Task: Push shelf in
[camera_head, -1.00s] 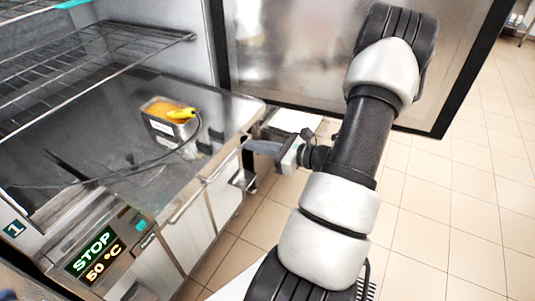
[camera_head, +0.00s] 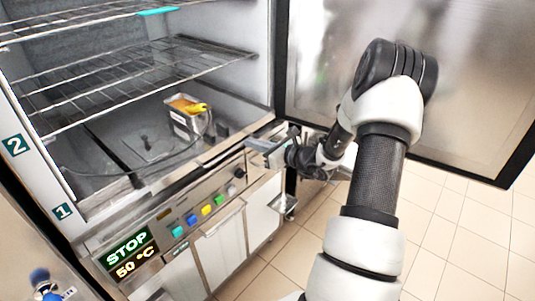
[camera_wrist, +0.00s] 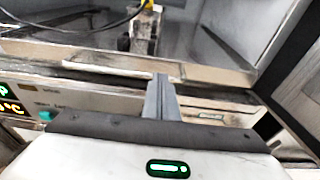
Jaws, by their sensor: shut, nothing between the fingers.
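The freezer's wire shelf (camera_head: 150,97) spans the cabinet above its floor in the head view, its front rail near the opening. A second wire shelf (camera_head: 80,24) shows above it, cut off by the picture's top edge. My gripper (camera_head: 258,146) is shut and empty, below the wire shelf and by the cabinet's lower front edge, near the right end of the control panel. In the wrist view the closed fingers (camera_wrist: 160,90) point at the lower front edge. I cannot tell whether they touch it. The wire shelves cannot be made out in the wrist view.
A metal container (camera_head: 185,122) with orange contents and a yellow-handled probe stands on the cabinet floor, its cable (camera_head: 140,172) trailing left. The control panel (camera_head: 190,222) with coloured buttons runs below. The open door (camera_head: 340,75) stands at the right. Tiled floor (camera_head: 450,220) is free at right.

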